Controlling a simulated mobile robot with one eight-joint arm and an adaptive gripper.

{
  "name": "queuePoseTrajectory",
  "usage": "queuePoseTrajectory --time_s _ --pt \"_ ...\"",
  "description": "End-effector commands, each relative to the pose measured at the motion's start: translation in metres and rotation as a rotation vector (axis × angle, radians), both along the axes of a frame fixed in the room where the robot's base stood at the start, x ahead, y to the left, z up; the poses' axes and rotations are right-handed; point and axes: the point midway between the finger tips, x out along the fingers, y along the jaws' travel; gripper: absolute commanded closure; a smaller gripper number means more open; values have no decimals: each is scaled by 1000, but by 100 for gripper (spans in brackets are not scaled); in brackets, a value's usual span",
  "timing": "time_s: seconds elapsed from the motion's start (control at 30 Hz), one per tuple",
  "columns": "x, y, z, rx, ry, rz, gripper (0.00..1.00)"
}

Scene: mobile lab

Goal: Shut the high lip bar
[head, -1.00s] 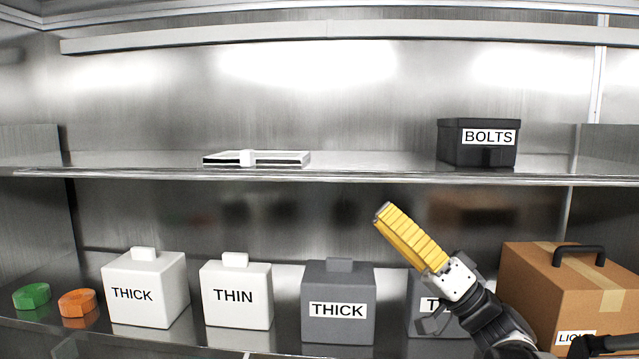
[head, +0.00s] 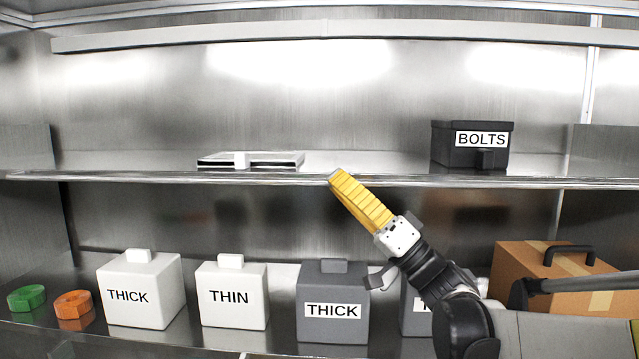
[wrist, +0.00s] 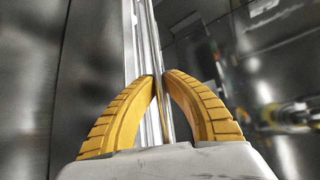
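A long pale horizontal bar (head: 300,39) runs across the top of the shelving in the head view. A thin metal lip (head: 130,177) runs along the front edge of the upper shelf. I cannot tell for sure which of the two is the high lip bar. My gripper (head: 337,176) has yellow ribbed fingers pointing up and left, with its tips overlapping the upper shelf's front edge in the picture. In the wrist view my gripper (wrist: 160,78) has its fingertips almost together, with nothing clearly held. Long metal rails (wrist: 145,45) show beyond the tips; contact cannot be told.
A flat white-and-black item (head: 270,160) and a BOLTS box (head: 470,160) sit on the upper shelf. White boxes (head: 140,285), grey boxes (head: 335,285), green (head: 27,298) and orange (head: 74,305) pieces and a cardboard box (head: 520,270) stand below.

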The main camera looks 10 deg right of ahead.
Motion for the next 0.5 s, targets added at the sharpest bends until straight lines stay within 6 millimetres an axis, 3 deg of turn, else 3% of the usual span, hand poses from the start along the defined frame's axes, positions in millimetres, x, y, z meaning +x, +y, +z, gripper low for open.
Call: queuePoseTrajectory --time_s 0.5 --pt "0 0 3 12 33 0 100"
